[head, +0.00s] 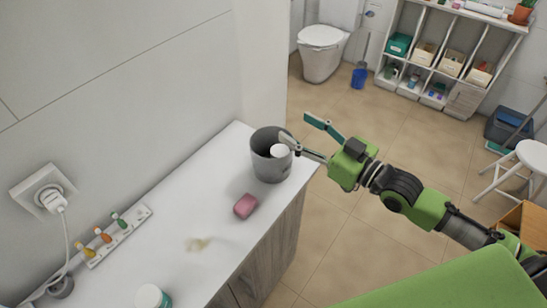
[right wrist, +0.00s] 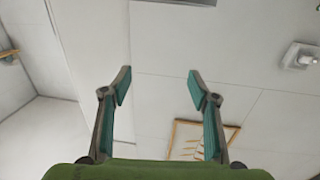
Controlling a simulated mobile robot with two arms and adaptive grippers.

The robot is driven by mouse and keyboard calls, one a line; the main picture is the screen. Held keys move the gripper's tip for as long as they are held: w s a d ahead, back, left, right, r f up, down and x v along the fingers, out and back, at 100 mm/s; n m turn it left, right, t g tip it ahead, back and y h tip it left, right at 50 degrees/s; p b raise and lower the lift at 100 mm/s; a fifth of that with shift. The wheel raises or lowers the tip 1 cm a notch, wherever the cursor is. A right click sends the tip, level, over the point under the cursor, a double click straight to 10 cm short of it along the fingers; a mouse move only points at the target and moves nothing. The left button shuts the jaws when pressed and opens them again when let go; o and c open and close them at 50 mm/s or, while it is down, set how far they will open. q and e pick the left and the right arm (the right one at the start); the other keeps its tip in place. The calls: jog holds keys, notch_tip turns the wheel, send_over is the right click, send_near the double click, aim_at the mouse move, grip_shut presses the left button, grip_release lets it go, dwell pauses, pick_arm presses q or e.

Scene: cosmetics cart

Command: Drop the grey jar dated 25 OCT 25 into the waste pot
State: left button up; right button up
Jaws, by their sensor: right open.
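The grey waste pot (head: 268,171) stands upright at the far right end of the white counter. A round white-topped thing (head: 280,151) shows at the pot's mouth, against its inner wall; its body and any date are hidden, so I cannot tell if it is the grey jar. My right gripper (head: 296,127) is open beside and above the pot's right rim, one finger close to the white top. In the right wrist view the gripper (right wrist: 160,88) has its fingers wide apart with nothing between them. My left gripper is not in view.
A jar with white lid and teal body (head: 153,297) stands at the near edge. A rack of small bottles (head: 106,238) lies along the wall. A beige smear (head: 198,244) marks the counter.

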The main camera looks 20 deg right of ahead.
jog(key=shift+v, duration=2.85)
jog(key=w+d+f+m+g+h+b, duration=0.1)
jog(key=d+f+m+h, duration=0.15)
jog(key=d+f, duration=0.55)
jog(key=d+f+m+h, duration=0.1)
jog(key=d+f+h, duration=0.3)
jog(key=f, duration=0.9)
jog(key=s+d+f+g+h+b, duration=0.1)
jog(key=s+d+f+g, duration=0.15)
jog(key=f, duration=0.65)
jog(key=s+d+f+g+h, duration=0.15)
jog(key=s+f, duration=0.25)
jog(key=f, duration=0.4)
jog(key=s+a+f+m+g+b, duration=0.1)
jog(key=s+a+f+g, duration=0.1)
jog(key=s+f, duration=0.7)
jog(key=s+a+f+g, duration=0.2)
jog(key=s+f, duration=0.4)
jog(key=f, duration=0.5)
jog(key=s+a+f+g, duration=0.2)
jog(key=s+a+f, duration=0.3)
jog(key=s, duration=0.4)
jog(key=s+a+f+g, duration=0.3)
jog(key=s+a+f, duration=0.2)
jog(key=s, duration=0.5)
jog(key=shift+s+a+n+b, duration=0.25)
jog(key=shift+a+n+b, duration=0.2)
jog(key=shift+a, duration=0.6)
